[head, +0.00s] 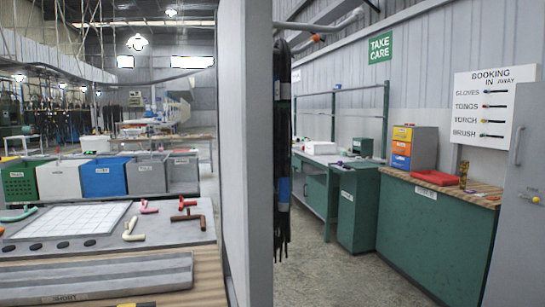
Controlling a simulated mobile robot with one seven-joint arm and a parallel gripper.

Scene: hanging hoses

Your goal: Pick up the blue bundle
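A bundle of dark hoses (283,135) hangs upright just right of the end of a grey partition. A blue band (284,188) wraps it low down, and loose dark ends hang below that. Small pale tags sit higher on it. The partition's edge hides part of its left side. It is the only hanging bundle near me with blue on it. My gripper is not in view.
The grey partition (245,150) stands tall in front of me. Left of it is a bench with a white grid board (68,221) and pipe pieces; colored bins stand behind. Right are green cabinets (432,235) and open floor (335,280). An orange-tipped bar (317,37) is overhead.

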